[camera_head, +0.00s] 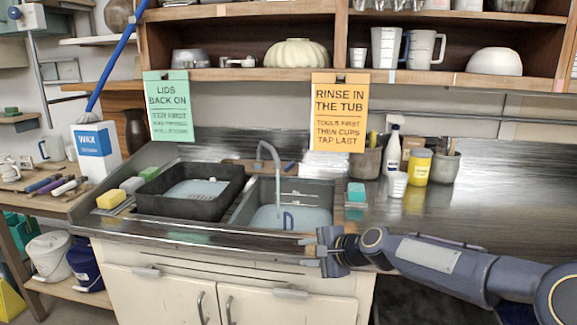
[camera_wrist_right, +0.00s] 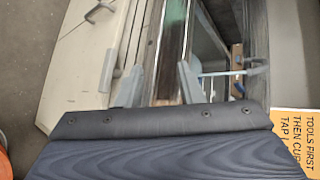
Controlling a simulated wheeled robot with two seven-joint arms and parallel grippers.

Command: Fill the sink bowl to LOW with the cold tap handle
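The grey sink bowl (camera_head: 318,190) is set in the steel counter, and a pale blue surface shows low inside it. The grey gooseneck tap (camera_head: 264,147) stands behind the bowl. A small blue piece (camera_head: 291,166) by its base may be the cold handle; it is too small to tell. No LOW mark is readable. My left gripper is not in view.
A black tub (camera_head: 150,205) stands left of the bowl. An orange sign (camera_head: 338,110) hangs above. The right counter's front is clear.

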